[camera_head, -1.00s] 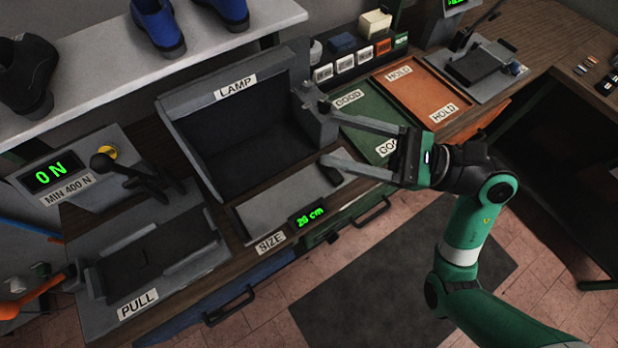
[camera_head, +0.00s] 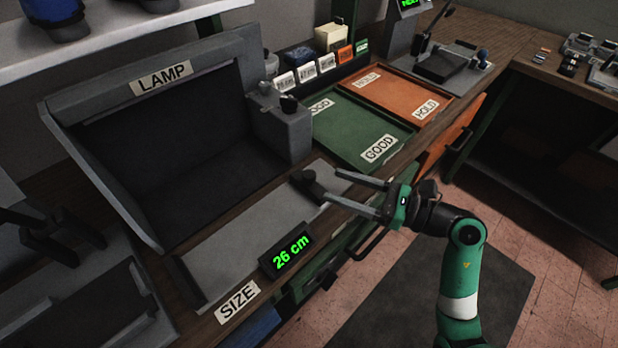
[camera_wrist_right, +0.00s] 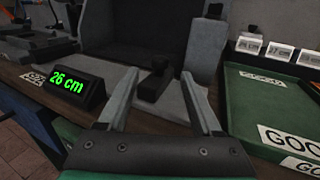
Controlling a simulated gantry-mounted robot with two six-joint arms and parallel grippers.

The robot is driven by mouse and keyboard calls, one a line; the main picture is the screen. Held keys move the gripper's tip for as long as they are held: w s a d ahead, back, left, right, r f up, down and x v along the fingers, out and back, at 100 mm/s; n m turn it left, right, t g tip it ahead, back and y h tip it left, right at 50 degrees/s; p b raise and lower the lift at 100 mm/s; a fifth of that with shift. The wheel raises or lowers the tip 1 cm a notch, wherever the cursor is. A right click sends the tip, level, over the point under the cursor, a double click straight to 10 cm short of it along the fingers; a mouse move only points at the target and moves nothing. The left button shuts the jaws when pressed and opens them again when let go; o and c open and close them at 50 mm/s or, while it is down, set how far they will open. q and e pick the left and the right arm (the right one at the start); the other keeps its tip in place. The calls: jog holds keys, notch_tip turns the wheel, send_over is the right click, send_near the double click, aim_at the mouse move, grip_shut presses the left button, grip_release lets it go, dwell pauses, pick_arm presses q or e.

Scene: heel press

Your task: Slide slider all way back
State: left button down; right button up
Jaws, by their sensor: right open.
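The size gauge is a flat grey plate (camera_head: 240,225) with a SIZE label and a green display (camera_head: 287,251) reading 26 cm. Its dark slider block (camera_head: 311,184) is at the right end of the plate; it also shows in the right wrist view (camera_wrist_right: 154,82). My right gripper (camera_head: 332,184) is open at that end, its fingertips close to the slider. In the right wrist view the slider appears between the two fingers (camera_wrist_right: 158,75); I cannot tell whether either finger touches it. My left gripper is not in view.
The LAMP hood (camera_head: 160,130) stands behind the gauge, with a grey post (camera_head: 285,130) at its right. A green GOOD tray (camera_head: 350,135) and an orange HOLD tray (camera_head: 410,95) lie to the right. A lever device (camera_head: 45,235) is at left.

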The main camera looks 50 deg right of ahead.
aim_at(309, 173)
jog(key=b+x, duration=0.1)
jog(key=x, duration=0.6)
jog(key=shift+w+b, duration=0.25)
jog(key=shift+b, duration=0.15)
grip_shut()
dwell(0.8)
